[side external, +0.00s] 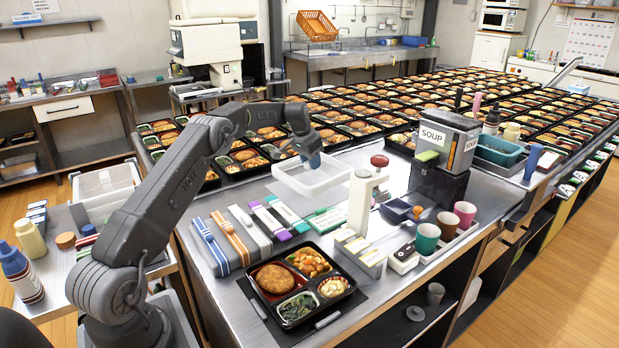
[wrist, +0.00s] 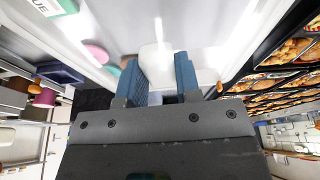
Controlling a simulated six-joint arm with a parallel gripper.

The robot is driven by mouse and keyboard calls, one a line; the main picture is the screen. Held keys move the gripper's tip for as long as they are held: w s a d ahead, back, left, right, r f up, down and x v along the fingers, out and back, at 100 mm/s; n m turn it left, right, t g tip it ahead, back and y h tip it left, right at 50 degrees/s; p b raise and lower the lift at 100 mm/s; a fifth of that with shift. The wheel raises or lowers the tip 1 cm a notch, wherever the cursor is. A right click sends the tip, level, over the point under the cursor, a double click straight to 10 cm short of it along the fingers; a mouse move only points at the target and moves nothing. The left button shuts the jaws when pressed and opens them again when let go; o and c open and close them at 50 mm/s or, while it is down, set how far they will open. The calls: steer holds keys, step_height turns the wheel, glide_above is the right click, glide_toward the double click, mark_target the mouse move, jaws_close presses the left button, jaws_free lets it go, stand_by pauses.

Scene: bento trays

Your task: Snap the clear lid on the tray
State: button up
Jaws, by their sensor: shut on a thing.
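The black bento tray (side external: 322,257) sits on a dark mat at the front of the counter, open on top. Its compartments hold a brown patty, orange vegetables, dark greens and a pale side dish. My gripper (side external: 312,161) is behind it, farther back over the counter, pointing down. It is shut on the clear lid (side external: 312,188), a whitish see-through rectangle held at its edge and apart from the tray. In the wrist view the blue fingers (wrist: 160,75) close around a pale part of the lid; its full outline is hard to make out there.
Wrapped boxes (side external: 235,238) lie left of the tray. A white stand with a red knob (side external: 379,160), a soup dispenser (side external: 446,150) and several cups (side external: 427,238) stand to the right. Rows of filled bentos (side external: 350,100) cover the back.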

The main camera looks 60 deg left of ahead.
steer(key=d+r+m, duration=0.3)
steer(key=d+r, duration=1.6)
steer(key=r, duration=0.2)
steer(key=s+d+f, duration=0.3)
steer(key=s+d, duration=0.2)
steer(key=s, duration=0.2)
steer(key=s+d+f, duration=0.3)
steer(key=s+d, duration=0.2)
steer(key=s, duration=0.2)
steer(key=shift+s+d+f+n, duration=0.4)
steer(key=shift+s+f, duration=1.6)
steer(key=shift+f, duration=0.7)
steer(key=shift+s+d+f+n, duration=0.25)
steer(key=shift+s+d+f, duration=0.2)
steer(key=shift+s+f, duration=1.9)
steer(key=shift+s+d+f+n, duration=0.4)
steer(key=shift+s+f, duration=1.2)
steer(key=shift+f, duration=1.5)
steer(key=shift+f, duration=0.8)
steer(key=shift+f, duration=0.35)
steer(key=shift+f, duration=0.4)
